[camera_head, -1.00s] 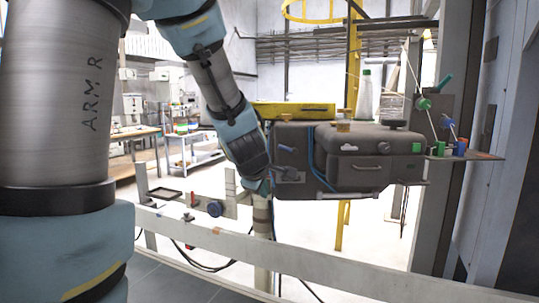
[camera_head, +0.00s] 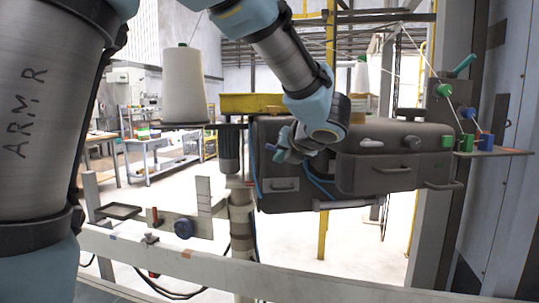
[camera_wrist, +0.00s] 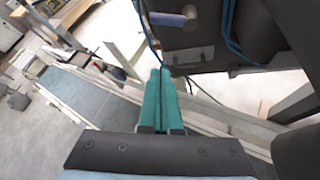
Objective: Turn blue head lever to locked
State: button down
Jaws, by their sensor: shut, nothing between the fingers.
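The blue head lever (camera_head: 272,149) sticks out at the upper left of the dark sewing head (camera_head: 375,174), partly hidden by my arm in the head view.
A white thread cone (camera_head: 185,85) stands left of the head. A pale rail (camera_head: 200,268) crosses in front, below the head. Blue cables (camera_head: 318,186) hang by the head's front. A bracket with green and blue knobs (camera_head: 466,142) stands at the right.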

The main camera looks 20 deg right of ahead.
jog(key=shift+w, duration=0.1)
jog(key=shift+w+d+f+p, duration=0.15)
jog(key=shift+w+d+p, duration=0.2)
jog(key=shift+w+p, duration=0.85)
jog(key=shift+w+d+f+p, duration=0.25)
jog(key=shift+w+p, duration=0.3)
jog(key=shift+w, duration=1.25)
jog(key=shift+w+d+f+p, duration=0.1)
jog(key=shift+w+d+p, duration=0.3)
jog(key=shift+w+p, duration=0.8)
